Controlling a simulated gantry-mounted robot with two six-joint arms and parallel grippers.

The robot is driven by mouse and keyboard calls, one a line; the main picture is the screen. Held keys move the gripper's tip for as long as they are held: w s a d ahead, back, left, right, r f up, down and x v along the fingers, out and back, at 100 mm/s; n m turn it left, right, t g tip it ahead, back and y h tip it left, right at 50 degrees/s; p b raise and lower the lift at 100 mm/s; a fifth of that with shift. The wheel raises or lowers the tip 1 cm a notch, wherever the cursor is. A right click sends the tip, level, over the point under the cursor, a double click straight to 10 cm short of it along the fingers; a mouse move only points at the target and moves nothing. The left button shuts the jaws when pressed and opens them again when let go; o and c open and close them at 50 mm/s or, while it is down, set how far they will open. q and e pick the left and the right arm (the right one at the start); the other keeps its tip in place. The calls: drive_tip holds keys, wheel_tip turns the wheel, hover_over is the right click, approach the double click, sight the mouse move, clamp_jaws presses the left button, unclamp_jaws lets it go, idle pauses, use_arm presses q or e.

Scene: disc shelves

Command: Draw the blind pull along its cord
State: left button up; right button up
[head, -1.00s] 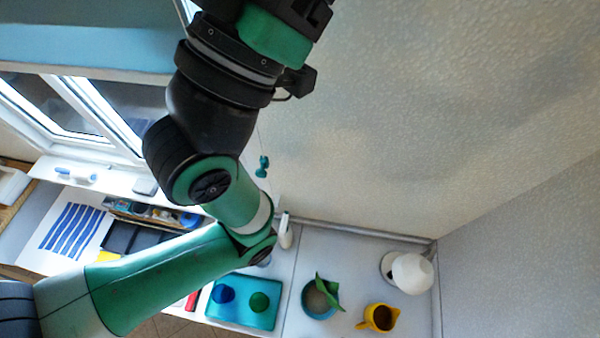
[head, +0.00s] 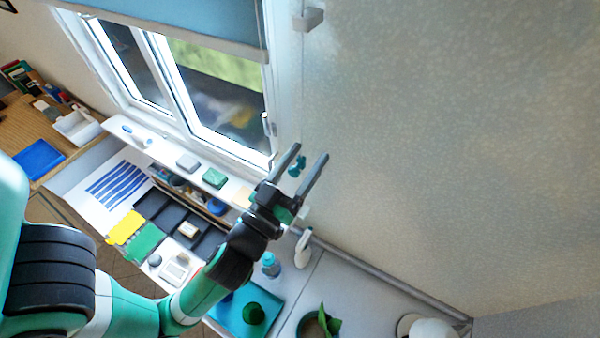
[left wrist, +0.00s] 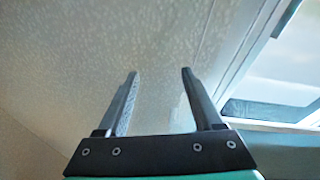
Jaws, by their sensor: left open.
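The blind pull (head: 297,167) is a small teal piece hanging near the wall, right of the window. Its thin cord is faint against the wall above it. The blue blind (head: 190,18) covers the top of the window. My left gripper (head: 311,152) is open, its two dark fingers pointing up and to the right. In the head view the pull appears between the fingers, nearer the left one; I cannot tell whether it is at their depth. In the left wrist view the open fingers (left wrist: 158,75) face the wall, and I cannot make out the pull there. My right gripper is not in view.
The window sill (head: 165,150) holds small items, including a green block (head: 214,178). Below are a white spray bottle (head: 303,247), a teal tray (head: 272,312) and a plant pot (head: 318,325). The wall (head: 430,130) to the right is bare.

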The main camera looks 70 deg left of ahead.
sight(300, 164)
use_arm(q)
drive_tip(key=s+a+f+g+b, duration=0.1)
drive_tip(key=f, duration=0.3)
drive_tip(key=s+a+f+m+g+b, duration=0.1)
drive_tip(key=f, duration=0.3)
drive_tip(key=s+a+f+b, duration=0.1)
drive_tip(key=s+f, duration=0.1)
drive_tip(key=f, duration=0.2)
drive_tip(key=shift+a+f+g+b, duration=0.2)
drive_tip(key=shift+a+g+b, duration=0.2)
drive_tip(key=p+x, duration=0.1)
drive_tip(key=x, duration=0.6)
drive_tip(key=shift+w+d+r+p, duration=0.1)
drive_tip(key=shift+d+p, duration=0.05)
drive_tip(key=shift+p, duration=0.15)
drive_tip(key=shift+w+a, duration=0.35)
drive_tip(key=shift+w, duration=0.15)
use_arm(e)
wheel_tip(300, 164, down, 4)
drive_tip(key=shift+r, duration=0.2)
use_arm(q)
drive_tip(key=shift+c, duration=0.3)
clamp_jaws()
